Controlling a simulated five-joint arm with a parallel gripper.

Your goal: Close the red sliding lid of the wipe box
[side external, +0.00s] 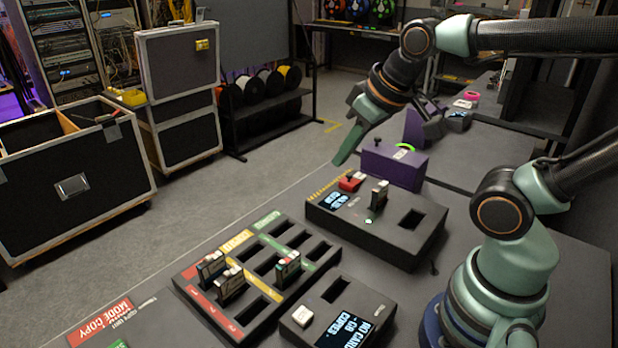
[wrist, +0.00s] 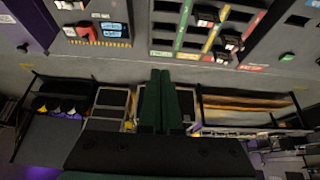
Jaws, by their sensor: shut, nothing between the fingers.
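A small red piece (side external: 352,181), which looks like the red lid, sits on the black box (side external: 395,238) near its far left corner. It also shows in the wrist view (wrist: 87,32) at the upper left. A dark knob stands up from it. I cannot tell how far the lid is slid. My gripper (side external: 340,160) is shut and empty, above and just behind the red piece, pointing down and left. In the wrist view the green fingers (wrist: 164,76) lie together, apart from the box. No contact with the lid shows.
A purple box (side external: 395,165) stands right behind the black box. An upright card (side external: 378,197) is in the black box, beside an empty slot. A slotted card tray (side external: 232,318) with several cards and a display unit (side external: 340,318) stand nearer the camera.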

